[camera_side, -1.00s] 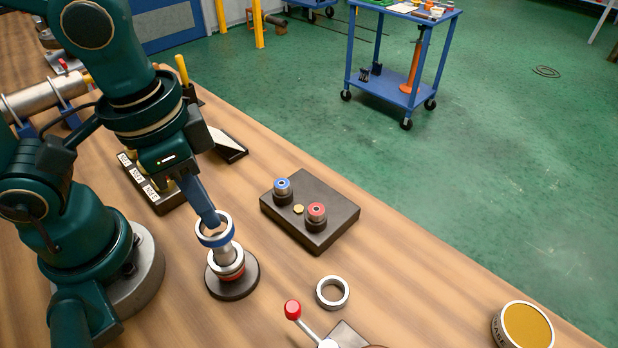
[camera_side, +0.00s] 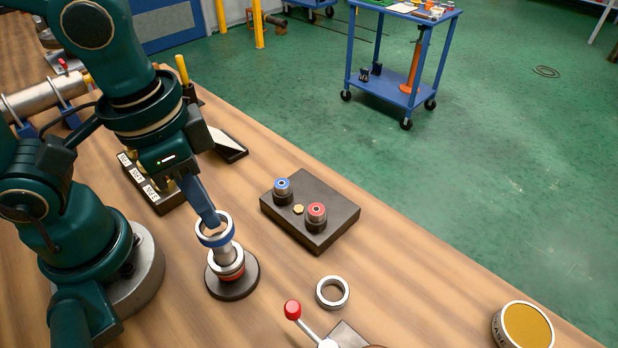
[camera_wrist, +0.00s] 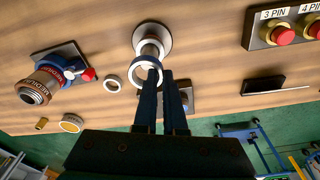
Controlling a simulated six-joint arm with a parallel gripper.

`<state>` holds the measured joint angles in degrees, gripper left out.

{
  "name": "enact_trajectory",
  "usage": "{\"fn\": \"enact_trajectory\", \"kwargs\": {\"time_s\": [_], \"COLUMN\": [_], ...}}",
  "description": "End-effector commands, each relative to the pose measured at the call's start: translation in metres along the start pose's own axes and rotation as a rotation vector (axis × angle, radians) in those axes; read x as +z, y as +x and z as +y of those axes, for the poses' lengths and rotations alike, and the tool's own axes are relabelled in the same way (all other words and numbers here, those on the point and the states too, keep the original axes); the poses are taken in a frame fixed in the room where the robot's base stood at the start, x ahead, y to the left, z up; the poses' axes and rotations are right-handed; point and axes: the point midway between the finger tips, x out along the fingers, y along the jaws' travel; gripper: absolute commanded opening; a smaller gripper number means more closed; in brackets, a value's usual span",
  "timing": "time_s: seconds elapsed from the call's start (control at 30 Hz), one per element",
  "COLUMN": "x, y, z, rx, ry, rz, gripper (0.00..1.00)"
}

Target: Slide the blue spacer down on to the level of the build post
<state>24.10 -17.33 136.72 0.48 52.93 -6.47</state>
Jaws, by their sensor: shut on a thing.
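The blue spacer (camera_side: 214,240), a ring with a blue side and pale rim, is gripped at its edge by my gripper (camera_side: 212,219). It is at the upper end of the build post (camera_side: 226,256); I cannot tell whether it is around the post's tip or just above it. The post stands upright on a round dark base (camera_side: 243,286), with a silver and a red ring low around it. In the wrist view my fingers (camera_wrist: 160,78) are shut on the spacer's near edge (camera_wrist: 147,84), and the post (camera_wrist: 152,49) runs beyond it toward the base.
A loose silver ring (camera_side: 332,292) lies right of the base. A red-knobbed lever (camera_side: 293,310) is in front. A dark block (camera_side: 320,195) with blue-topped and red-topped posts stands behind to the right. A yellow-topped round container (camera_side: 525,326) is at the far right. Bare wood lies between.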

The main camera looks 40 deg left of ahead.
Motion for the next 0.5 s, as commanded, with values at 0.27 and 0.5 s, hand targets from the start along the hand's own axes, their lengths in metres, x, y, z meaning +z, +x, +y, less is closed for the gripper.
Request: {"fn": "enact_trajectory", "kwargs": {"time_s": [0.27,0.5], "x": [0.0012,0.0009], "y": [0.0058,0.0059], "z": [-0.0001,-0.0001], "rx": [0.0,0.0], "ry": [0.0,0.0], "rz": [-0.002,-0.001], "gripper": [0.0,0.0]}}
